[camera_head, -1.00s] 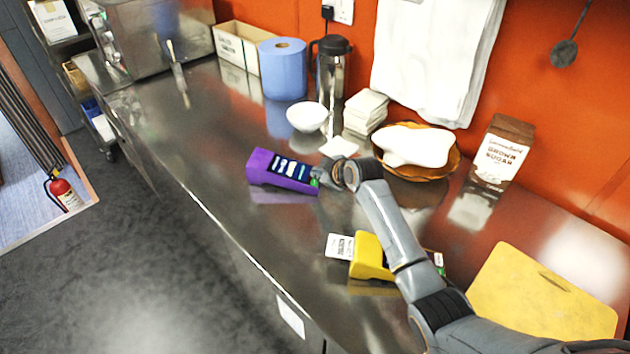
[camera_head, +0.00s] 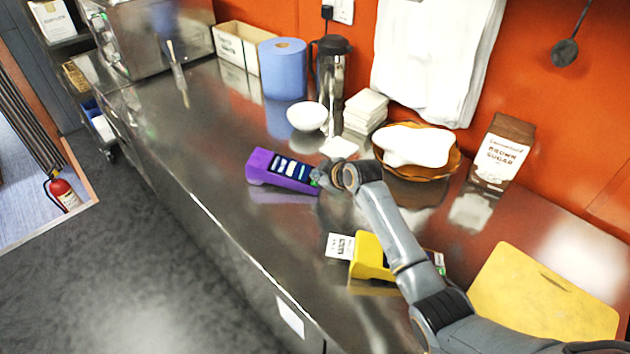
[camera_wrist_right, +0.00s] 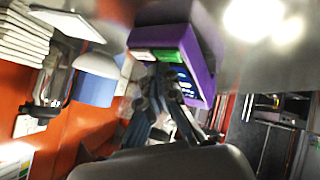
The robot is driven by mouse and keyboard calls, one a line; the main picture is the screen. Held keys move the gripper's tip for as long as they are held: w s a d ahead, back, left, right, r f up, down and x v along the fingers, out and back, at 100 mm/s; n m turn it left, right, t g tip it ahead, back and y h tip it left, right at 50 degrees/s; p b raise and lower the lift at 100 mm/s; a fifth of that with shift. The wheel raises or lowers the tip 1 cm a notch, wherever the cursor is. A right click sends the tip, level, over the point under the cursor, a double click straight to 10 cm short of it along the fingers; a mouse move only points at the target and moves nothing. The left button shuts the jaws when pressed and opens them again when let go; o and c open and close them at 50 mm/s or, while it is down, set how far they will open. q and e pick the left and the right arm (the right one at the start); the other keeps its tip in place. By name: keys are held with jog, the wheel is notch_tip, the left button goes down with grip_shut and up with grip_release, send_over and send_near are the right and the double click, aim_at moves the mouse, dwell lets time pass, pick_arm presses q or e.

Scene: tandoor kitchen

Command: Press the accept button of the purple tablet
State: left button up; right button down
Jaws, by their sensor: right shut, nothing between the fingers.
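The purple tablet (camera_head: 262,168) lies on the steel counter with its dark screen facing up, showing rows of light-coloured bars. My right gripper (camera_head: 318,179) is shut and empty at the tablet's right end, with its fingertips at the edge of the screen. In the right wrist view the tablet (camera_wrist_right: 205,62) shows a green button (camera_wrist_right: 157,55) and a white area beside it. The shut fingers (camera_wrist_right: 160,75) are just at the green button; whether they touch it I cannot tell. In the head view the fingertips hide that end of the screen. My left gripper is not in view.
A yellow device (camera_head: 367,256) with a white card sits under my right forearm. A white bowl (camera_head: 306,116), stacked napkins (camera_head: 364,110) and a basket (camera_head: 455,165) stand behind the tablet. A yellow board (camera_head: 540,295) lies at right. The counter left of the tablet is clear.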

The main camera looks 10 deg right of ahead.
jog(key=shift+f, duration=0.45)
jog(key=shift+r, duration=0.1)
dwell(0.4)
jog(key=shift+s+r+p, duration=0.1)
jog(key=shift+r+p, duration=0.5)
jog(key=shift+r, duration=0.1)
jog(key=r+p, duration=0.4)
jog(key=r, duration=0.1)
jog(key=shift+s+d+p, duration=0.1)
jog(key=shift+d+p, duration=0.25)
jog(key=shift+d, duration=0.05)
dwell(0.6)
